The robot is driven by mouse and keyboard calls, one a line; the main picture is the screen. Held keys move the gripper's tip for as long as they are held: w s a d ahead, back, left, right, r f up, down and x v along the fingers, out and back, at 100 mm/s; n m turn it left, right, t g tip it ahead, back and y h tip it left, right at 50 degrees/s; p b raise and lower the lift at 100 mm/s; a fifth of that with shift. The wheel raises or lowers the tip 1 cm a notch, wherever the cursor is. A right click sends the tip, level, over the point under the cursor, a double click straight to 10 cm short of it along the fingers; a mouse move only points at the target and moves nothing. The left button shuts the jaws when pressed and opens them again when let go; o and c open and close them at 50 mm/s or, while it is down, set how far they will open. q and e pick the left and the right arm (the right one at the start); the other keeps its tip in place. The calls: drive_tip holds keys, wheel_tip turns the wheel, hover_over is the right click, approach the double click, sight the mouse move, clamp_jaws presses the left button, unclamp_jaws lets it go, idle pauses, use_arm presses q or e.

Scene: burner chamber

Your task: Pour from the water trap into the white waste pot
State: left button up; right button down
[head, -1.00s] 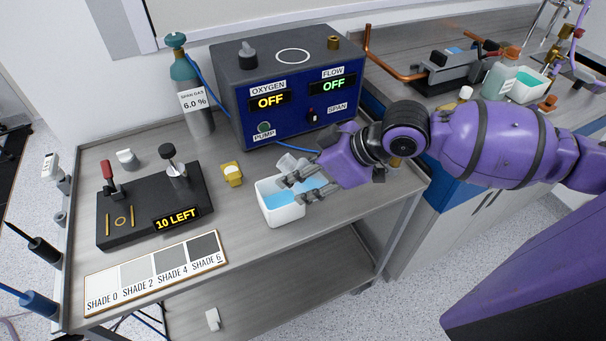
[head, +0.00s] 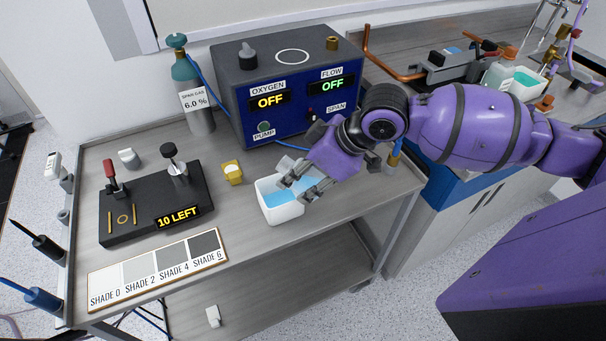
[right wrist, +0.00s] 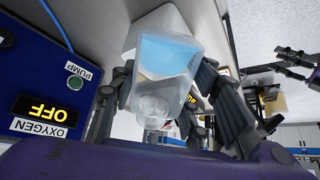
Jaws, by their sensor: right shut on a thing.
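The white waste pot (head: 283,212), a square white tub with blue liquid in it, stands on the steel bench in front of the blue analyser. My right gripper (head: 305,187) is over its right side, fingers tilted down to the left. It is shut on the water trap (right wrist: 155,103), a clear cup that shows between the fingers in the right wrist view. In the head view the fingers largely hide the trap. The pot (right wrist: 168,55) shows close beyond it in the right wrist view. My left gripper (right wrist: 295,65) seems to show small and dark at that view's right edge.
The blue analyser (head: 290,90) stands behind the pot, its displays reading OFF. A small yellow block (head: 232,173) is left of the pot. A black stand (head: 150,210) and a shade card (head: 158,270) lie further left. The bench's front edge is close by.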

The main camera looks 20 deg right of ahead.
use_arm(q)
drive_tip(key=shift+r, duration=0.1)
idle(0.3)
use_arm(e)
drive_tip(key=shift+g, duration=0.3)
use_arm(q)
drive_tip(key=shift+w+r, duration=0.35)
drive_tip(key=shift+r, duration=0.05)
use_arm(e)
drive_tip(key=shift+h, duration=0.4)
drive_tip(key=shift+s+f, duration=0.1)
drive_tip(key=shift+f, duration=0.05)
use_arm(q)
drive_tip(key=shift+p, duration=0.3)
use_arm(e)
drive_tip(key=shift+g+h, duration=0.3)
drive_tip(key=shift+g, duration=0.1)
use_arm(q)
drive_tip(key=shift+w+r, duration=0.3)
drive_tip(key=shift+r, duration=0.2)
use_arm(e)
drive_tip(key=shift+f, duration=0.1)
drive_tip(key=shift+d, duration=0.1)
use_arm(q)
drive_tip(key=shift+t, duration=0.3)
